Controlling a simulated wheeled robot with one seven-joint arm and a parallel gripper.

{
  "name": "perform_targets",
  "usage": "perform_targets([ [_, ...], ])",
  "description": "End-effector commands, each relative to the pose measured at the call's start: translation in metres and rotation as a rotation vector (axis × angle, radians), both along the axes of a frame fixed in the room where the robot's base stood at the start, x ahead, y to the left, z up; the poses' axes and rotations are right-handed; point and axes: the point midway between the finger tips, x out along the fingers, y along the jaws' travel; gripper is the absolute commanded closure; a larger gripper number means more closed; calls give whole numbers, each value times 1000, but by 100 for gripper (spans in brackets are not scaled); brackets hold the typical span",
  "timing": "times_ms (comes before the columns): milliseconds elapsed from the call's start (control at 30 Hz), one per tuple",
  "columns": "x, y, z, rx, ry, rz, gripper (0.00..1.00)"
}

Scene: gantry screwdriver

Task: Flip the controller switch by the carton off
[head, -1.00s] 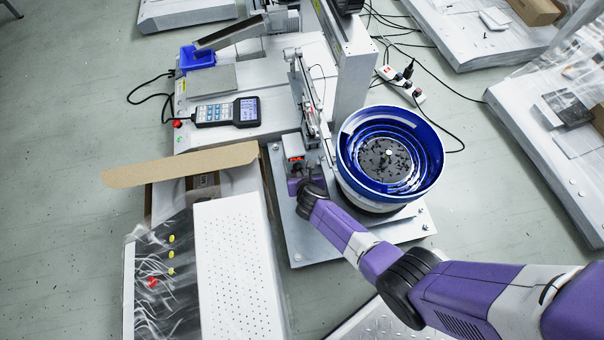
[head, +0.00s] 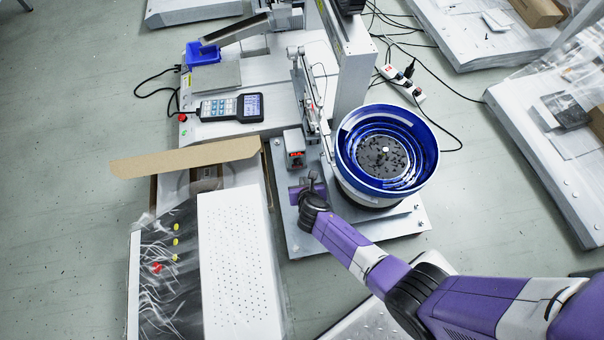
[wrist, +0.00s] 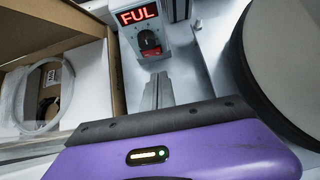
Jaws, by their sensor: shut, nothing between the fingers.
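The controller (head: 294,147) is a small grey box on the metal base plate, beside the open carton (head: 187,159). In the wrist view the controller (wrist: 160,57) shows a lit red display reading "FUL".
The blue bowl feeder (head: 388,155) stands close at the right, and it shows in the wrist view (wrist: 285,60). The carton's wall (wrist: 117,80) is close at the left. A white perforated box (head: 238,260) is in front. A handheld pendant (head: 230,107) lies behind.

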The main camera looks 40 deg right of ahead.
Motion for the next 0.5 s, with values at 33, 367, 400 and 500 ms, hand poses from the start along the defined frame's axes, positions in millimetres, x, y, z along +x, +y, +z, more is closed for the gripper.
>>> perform_targets([
  [33, -8, 3, 12, 0, 3, 1, 100],
  [367, -39, 17, 44, -1, 4, 0, 100],
  [400, -41, 18, 46, -1, 4, 0, 100],
  [500, -45, 19, 48, -2, 4, -1, 100],
])
